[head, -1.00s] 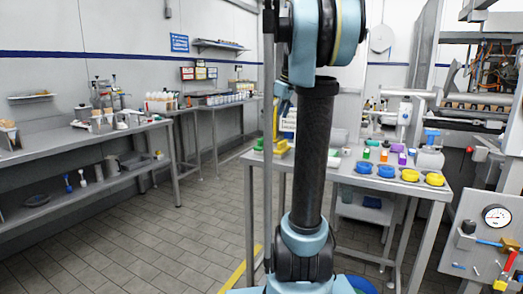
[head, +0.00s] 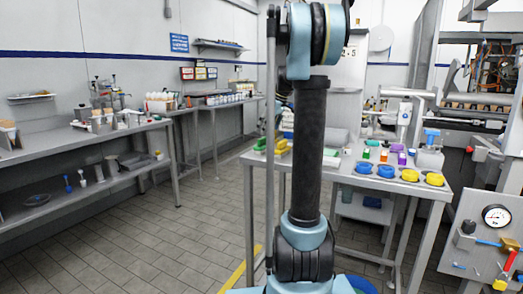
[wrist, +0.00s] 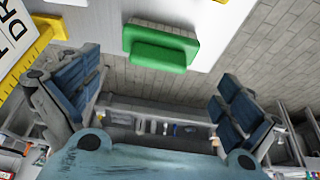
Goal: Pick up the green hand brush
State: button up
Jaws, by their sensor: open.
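The green hand brush (wrist: 160,50) lies on a pale surface at the top middle of the wrist view, with its grey bristles on the far side. My gripper (wrist: 156,75) is open and empty, with one blue-padded finger on each side of the picture. The brush shows between and beyond the fingertips, and no finger visibly touches it. In the head view a small green shape (head: 260,145) on the table's left end is probably the brush. My arm hides most of my gripper there.
A yellow-edged white board with large letters (wrist: 18,40) lies left of the brush in the wrist view. The table (head: 345,178) holds blue and yellow bowls and small coloured items at its right. A long bench (head: 90,140) stands at the left, with clear floor between.

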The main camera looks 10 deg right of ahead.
aim_at(264, 138)
jog(key=shift+x, duration=3.55)
jog(key=shift+w, duration=0.1)
jog(key=c, duration=0.9)
